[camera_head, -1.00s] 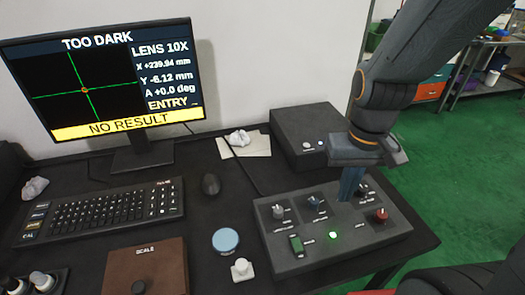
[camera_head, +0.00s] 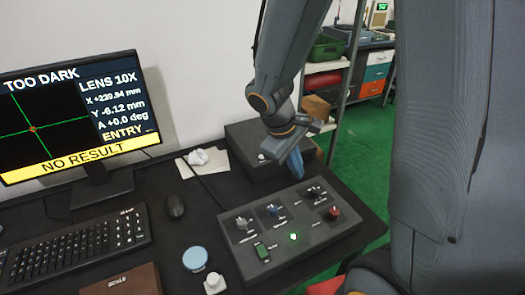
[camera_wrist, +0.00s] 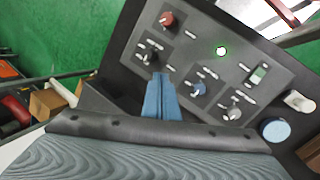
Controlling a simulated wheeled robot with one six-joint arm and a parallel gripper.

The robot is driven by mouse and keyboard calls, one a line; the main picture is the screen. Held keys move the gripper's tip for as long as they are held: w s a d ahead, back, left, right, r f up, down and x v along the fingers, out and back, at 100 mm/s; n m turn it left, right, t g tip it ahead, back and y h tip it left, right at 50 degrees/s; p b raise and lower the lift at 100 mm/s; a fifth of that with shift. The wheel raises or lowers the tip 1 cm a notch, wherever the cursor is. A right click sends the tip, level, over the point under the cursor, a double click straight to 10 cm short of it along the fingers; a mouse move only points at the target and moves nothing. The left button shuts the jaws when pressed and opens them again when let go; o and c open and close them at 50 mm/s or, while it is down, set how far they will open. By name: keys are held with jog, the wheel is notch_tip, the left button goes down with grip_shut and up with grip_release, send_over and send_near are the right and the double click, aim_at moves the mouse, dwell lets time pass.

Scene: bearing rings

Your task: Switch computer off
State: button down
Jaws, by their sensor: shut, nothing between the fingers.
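The computer appears to be the black box (camera_head: 238,140) behind the control panel, right of the monitor. A small pale button (camera_head: 262,157) shows on its front; the rest of that face is partly hidden by my gripper. My gripper (camera_head: 297,172) has blue fingers that are shut and empty, pointing down in front of the box's right part, above the panel's back edge. In the wrist view the fingers (camera_wrist: 160,80) reach toward the panel's back edge near a black knob (camera_wrist: 152,55). The monitor (camera_head: 75,115) is lit and reads "TOO DARK" and "NO RESULT".
The control panel (camera_head: 245,255) carries several knobs, a red knob (camera_head: 334,212), a green switch (camera_head: 262,251) and a lit green lamp (camera_head: 293,237). Green floor is beyond the desk.

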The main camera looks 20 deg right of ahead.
jog(key=w+r+n+t+h+p, duration=0.2)
jog(key=w+n+t+p, duration=0.15)
jog(key=w+n, duration=0.45)
jog(key=n+t+p, duration=0.3)
jog(key=n, duration=0.1)
send_over(260, 160)
jog(key=shift+w+r, duration=0.1)
jog(key=shift+r, duration=0.15)
jog(key=shift+f, duration=0.1)
notch_tip(260, 160, down, 7)
jog(key=b, duration=0.3)
jog(key=shift+f+b, duration=0.85)
jog(key=shift+b, duration=0.4)
jog(key=shift+f+b, duration=0.7)
jog(key=shift+b, duration=0.4)
dwell(0.7)
jog(key=shift+r, duration=0.15)
jog(key=shift+r+p, duration=0.3)
jog(key=shift+r, duration=0.3)
